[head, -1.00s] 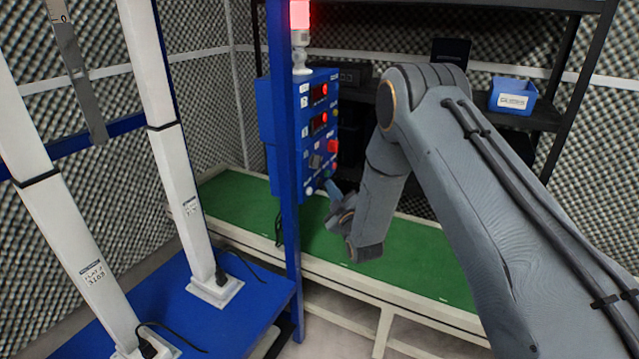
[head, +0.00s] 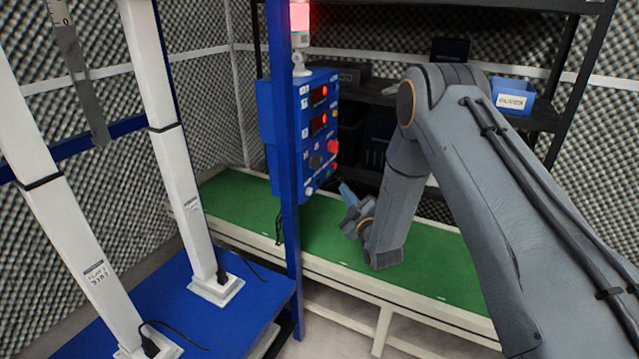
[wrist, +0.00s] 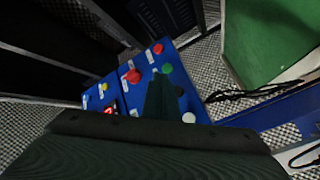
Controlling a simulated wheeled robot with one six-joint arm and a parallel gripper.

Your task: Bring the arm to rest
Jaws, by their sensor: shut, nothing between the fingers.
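My arm (head: 470,170) reaches in from the right in the head view, with its elbow up and its forearm hanging down over the green bench. My gripper (head: 346,190) points up and left toward the blue control panel, apart from it, with nothing held. In the wrist view my gripper (wrist: 163,92) is a dark narrow shape in front of the panel, its fingers together. The blue control panel (head: 290,140) carries red displays and several coloured buttons; its button face also shows in the wrist view (wrist: 115,88).
A blue post (head: 290,240) stands left of the gripper. The green bench top (head: 325,235) lies below it. A dark shelf (head: 545,115) with a blue bin (head: 512,97) is behind the arm. White columns (head: 178,170) stand on a blue table (head: 225,315) at left.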

